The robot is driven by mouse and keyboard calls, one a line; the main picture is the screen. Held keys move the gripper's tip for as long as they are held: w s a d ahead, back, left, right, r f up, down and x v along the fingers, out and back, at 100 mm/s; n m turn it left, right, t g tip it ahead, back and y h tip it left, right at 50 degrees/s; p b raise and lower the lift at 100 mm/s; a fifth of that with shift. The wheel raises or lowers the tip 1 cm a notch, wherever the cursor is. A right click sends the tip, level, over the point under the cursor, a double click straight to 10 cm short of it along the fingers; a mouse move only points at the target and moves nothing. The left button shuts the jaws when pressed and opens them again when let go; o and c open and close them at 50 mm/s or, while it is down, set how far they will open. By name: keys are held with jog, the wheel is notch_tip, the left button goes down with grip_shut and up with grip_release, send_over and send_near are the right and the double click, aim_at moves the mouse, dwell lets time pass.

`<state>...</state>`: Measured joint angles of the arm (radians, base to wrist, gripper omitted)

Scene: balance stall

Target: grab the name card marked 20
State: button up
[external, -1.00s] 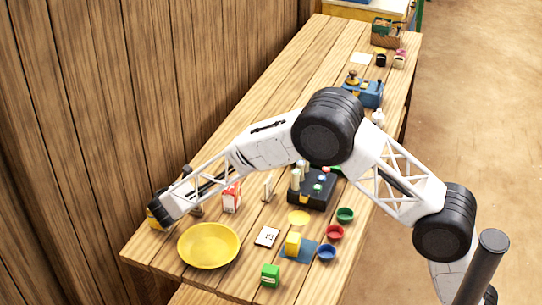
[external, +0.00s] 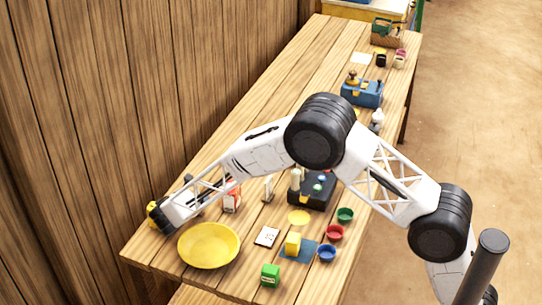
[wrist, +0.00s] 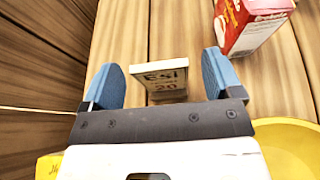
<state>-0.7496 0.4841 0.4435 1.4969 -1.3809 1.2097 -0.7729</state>
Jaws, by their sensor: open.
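The name card (wrist: 160,80) is a pale upright card reading "Esi" with 20 below it. In the wrist view it stands on the wooden table between the two blue fingers of my gripper (wrist: 163,82). The fingers are open, with a gap visible on each side of the card. In the external view the end of my arm is low at the far left of the table, beside the wooden wall. My own arm makes the card and fingertips there hard to make out.
A red and white box (wrist: 252,22) stands just right of the card. A yellow plate (external: 208,246) lies closer to the table's front edge. A yellow lettered object (wrist: 48,168) is at lower left. The wooden wall (wrist: 40,75) is close on the left.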

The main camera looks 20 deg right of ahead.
jog(key=shift+f, duration=0.5)
jog(key=f, duration=0.2)
jog(key=w+d+f, duration=0.1)
jog(key=shift+x, duration=0.75)
jog(key=c, duration=1)
jog(key=shift+r, duration=5)
